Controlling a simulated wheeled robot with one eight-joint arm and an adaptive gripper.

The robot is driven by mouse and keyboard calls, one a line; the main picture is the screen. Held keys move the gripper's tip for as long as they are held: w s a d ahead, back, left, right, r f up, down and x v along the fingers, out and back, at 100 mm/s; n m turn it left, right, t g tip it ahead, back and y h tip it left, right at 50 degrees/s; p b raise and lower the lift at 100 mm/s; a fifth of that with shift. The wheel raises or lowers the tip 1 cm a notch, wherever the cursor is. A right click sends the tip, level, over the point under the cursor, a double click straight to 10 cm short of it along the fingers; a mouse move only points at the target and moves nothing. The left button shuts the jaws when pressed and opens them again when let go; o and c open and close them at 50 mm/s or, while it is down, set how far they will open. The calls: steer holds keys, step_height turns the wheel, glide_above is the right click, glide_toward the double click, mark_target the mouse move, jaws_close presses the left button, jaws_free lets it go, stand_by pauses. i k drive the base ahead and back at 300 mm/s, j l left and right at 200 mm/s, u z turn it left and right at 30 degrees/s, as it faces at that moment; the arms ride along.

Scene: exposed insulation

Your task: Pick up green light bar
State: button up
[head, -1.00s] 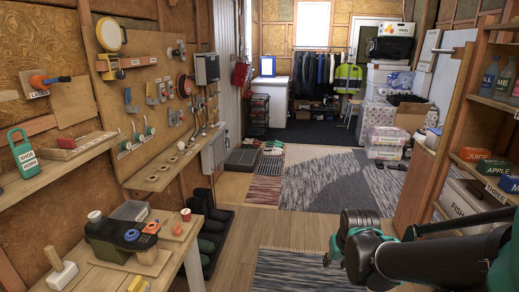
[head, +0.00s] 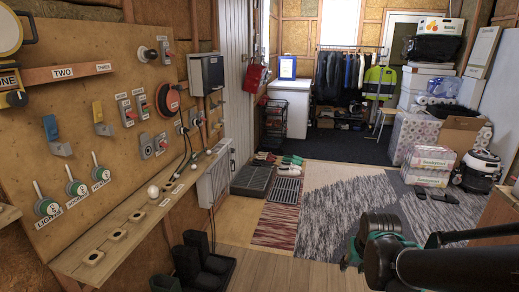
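I cannot pick out a green light bar with certainty in the head view. The green items I see are several green-based levers (head: 77,187) on the wall board at left, one above a label that seems to read LIGHTS. Small green items (head: 292,160) also lie on the floor near the back wall. My gripper (head: 352,256) is at the lower right, at the end of my dark arm, over the patterned rug. It is far from the levers. Its fingers are partly hidden behind the arm's end, so its opening does not show.
A wooden ledge (head: 125,228) with several sockets juts from the left wall. Dark boots (head: 195,262) stand below it. Stacked boxes (head: 425,132) and a round vacuum (head: 477,172) stand at the right. The grey rug (head: 330,205) in the middle is mostly clear.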

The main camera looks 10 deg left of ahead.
mark_target(194, 158)
steer(key=i+l+u, duration=0.1)
steer(key=i+u, duration=0.25)
steer(key=i, duration=0.25)
steer(key=i+l+u, duration=0.4)
steer(key=i, duration=0.15)
steer(key=i+l+u, duration=0.35)
steer(key=i, duration=0.2)
